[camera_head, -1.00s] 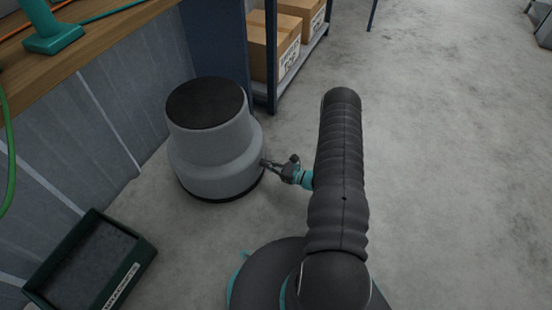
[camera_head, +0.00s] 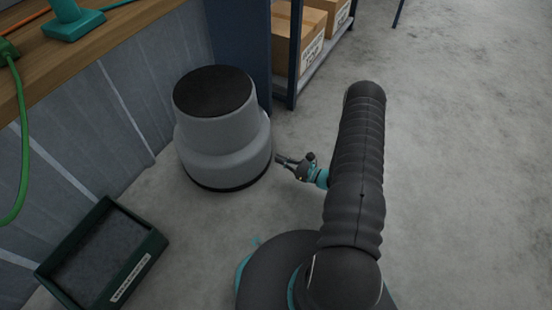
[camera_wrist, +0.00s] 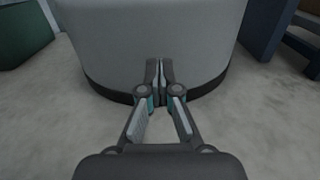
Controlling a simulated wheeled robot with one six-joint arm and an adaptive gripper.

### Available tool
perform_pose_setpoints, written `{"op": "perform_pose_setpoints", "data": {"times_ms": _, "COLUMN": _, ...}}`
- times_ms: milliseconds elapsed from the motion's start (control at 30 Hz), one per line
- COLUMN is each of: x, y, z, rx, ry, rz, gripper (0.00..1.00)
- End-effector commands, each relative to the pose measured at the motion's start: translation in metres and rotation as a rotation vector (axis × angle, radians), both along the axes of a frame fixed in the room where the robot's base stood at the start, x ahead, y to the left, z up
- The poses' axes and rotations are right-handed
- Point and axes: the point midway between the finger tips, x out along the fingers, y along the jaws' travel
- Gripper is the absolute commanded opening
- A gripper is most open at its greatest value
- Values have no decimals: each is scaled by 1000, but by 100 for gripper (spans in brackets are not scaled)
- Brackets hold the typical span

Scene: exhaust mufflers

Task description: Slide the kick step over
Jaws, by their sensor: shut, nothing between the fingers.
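The kick step (camera_head: 222,135) is a grey round stool with a black top and a dark base ring. It stands upright on the concrete floor, close to the bench panel, left of my arm in the head view. My gripper (camera_head: 279,159) is shut and empty, low at the right side of the kick step. In the head view its tips are very near the grey wall. In the wrist view the shut fingertips (camera_wrist: 160,68) overlap the lower wall of the kick step (camera_wrist: 150,35). I cannot tell whether they touch it.
A dark green bin (camera_head: 104,262) lies on the floor at the lower left. A blue-framed shelf (camera_head: 295,60) with cardboard boxes (camera_head: 300,38) stands behind the kick step. A wooden bench (camera_head: 30,52) runs along the left. The floor at the right is open.

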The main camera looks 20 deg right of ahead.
Motion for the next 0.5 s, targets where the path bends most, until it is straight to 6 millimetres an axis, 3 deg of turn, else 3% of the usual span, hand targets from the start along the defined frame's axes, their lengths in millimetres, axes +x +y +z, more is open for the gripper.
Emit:
{"op": "perform_pose_setpoints", "data": {"times_ms": 200, "x": -32, "y": -32, "z": 0, "rx": 1, "ry": 2, "rz": -5, "gripper": 0}}
{"op": "perform_pose_setpoints", "data": {"times_ms": 500, "x": -66, "y": -62, "z": 0, "rx": 1, "ry": 1, "rz": -3, "gripper": 0}}
